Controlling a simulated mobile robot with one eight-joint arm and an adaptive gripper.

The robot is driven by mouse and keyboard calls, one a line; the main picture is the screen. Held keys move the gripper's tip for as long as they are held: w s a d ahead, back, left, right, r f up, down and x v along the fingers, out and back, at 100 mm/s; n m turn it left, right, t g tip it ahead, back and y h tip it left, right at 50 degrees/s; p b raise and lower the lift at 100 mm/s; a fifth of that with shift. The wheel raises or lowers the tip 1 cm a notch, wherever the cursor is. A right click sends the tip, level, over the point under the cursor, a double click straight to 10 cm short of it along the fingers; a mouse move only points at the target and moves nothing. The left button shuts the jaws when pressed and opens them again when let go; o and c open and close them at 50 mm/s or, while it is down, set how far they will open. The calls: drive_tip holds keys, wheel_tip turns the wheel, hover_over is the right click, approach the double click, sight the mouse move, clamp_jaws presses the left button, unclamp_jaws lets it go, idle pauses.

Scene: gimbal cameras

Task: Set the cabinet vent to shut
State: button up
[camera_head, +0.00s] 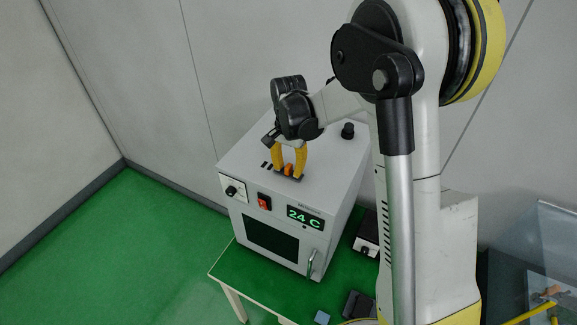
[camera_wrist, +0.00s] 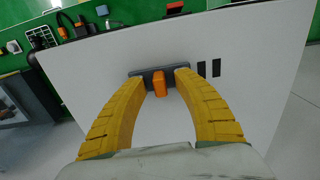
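The cabinet (camera_head: 290,205) is a light grey box with a 24 C display, standing on a green table. On its top is the vent, a dark grey slide plate (camera_wrist: 142,78) with an upright orange tab (camera_wrist: 160,84). Dark slots (camera_wrist: 208,69) show to the right of the plate in the wrist view; in the head view slots (camera_head: 267,165) lie to its left. My gripper (camera_head: 290,168) points down over the vent with its yellow fingers spread. In the wrist view the fingers stand on either side of the orange tab, with visible gaps to it. Their tips partly cover the plate's ends.
A black knob (camera_head: 348,130) stands on the cabinet top at the back right. The front has a small dial (camera_head: 231,190), an orange switch (camera_head: 264,202) and a handle (camera_head: 311,262). A small box (camera_head: 366,246) stands to its right. The cabinet top around the vent is mostly clear.

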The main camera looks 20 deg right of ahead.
sight(272, 167)
clamp_jaws()
drive_tip(key=w+a+b, duration=0.3)
drive_tip(key=shift+w+a+f, duration=0.2)
drive_tip(key=shift+w+a, duration=0.05)
drive_tip(key=shift+w+a+r, duration=0.1)
drive_tip(key=shift+w+a, duration=0.1)
drive_tip(key=shift+a, duration=0.05)
drive_tip(key=shift+s+d+r, duration=0.1)
drive_tip(key=shift+d+r, duration=0.05)
drive_tip(key=shift+r, duration=0.05)
unclamp_jaws()
drive_tip(key=shift+w+a+f, duration=0.1)
drive_tip(key=shift+w+a, duration=0.1)
drive_tip(key=shift+s+d, duration=0.1)
